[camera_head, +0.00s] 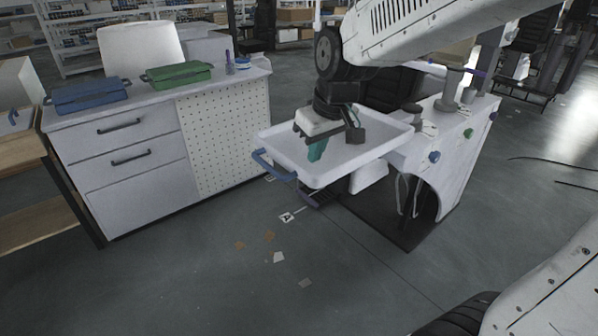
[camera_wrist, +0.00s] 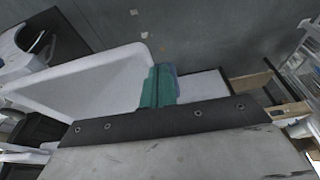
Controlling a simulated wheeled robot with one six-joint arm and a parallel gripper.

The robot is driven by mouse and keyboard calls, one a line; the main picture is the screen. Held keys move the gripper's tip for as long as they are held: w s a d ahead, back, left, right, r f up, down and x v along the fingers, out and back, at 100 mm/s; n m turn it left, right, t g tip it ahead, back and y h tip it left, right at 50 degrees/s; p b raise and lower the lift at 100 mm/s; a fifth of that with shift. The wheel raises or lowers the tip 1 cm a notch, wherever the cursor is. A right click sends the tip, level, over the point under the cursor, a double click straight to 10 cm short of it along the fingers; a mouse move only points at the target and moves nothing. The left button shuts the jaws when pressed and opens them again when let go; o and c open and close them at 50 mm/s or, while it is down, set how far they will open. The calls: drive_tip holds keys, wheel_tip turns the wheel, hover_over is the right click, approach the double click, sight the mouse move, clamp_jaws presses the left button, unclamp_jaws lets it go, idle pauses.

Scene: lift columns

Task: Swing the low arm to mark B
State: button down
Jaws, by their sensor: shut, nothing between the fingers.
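A white tray (camera_head: 345,158) with a blue handle (camera_head: 274,166) juts left from the white lift-column unit (camera_head: 455,150). Below it a purple handle (camera_head: 308,199) sticks out on a lower part, mostly hidden under the tray; I cannot tell for certain that this is the low arm. A white floor mark reading A (camera_head: 287,217) lies just left of the purple handle. I cannot make out a mark B. My gripper (camera_head: 317,150) has teal fingers, is shut and empty, and hangs over the tray. In the wrist view my gripper (camera_wrist: 158,86) overlaps the tray's edge (camera_wrist: 85,66), with a bluish handle partly hidden behind it.
A white cabinet (camera_head: 125,150) with drawers and a pegboard side stands at left, with blue (camera_head: 88,96) and green (camera_head: 178,74) boxes on top. The unit carries blue (camera_head: 434,157) and green (camera_head: 467,133) knobs. Small scraps lie on the otherwise open floor in front.

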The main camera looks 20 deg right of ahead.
sight(295, 174)
drive_tip(key=x, duration=1)
drive_tip(key=shift+w, duration=0.3)
drive_tip(key=shift+w+a+f, duration=0.2)
drive_tip(key=shift+w, duration=0.4)
drive_tip(key=shift+w+a+f, duration=0.15)
drive_tip(key=shift+w+a, duration=0.05)
drive_tip(key=shift+w, duration=0.4)
drive_tip(key=shift+w+a+f, duration=0.1)
drive_tip(key=shift+w+a, duration=0.1)
drive_tip(key=shift+w, duration=0.55)
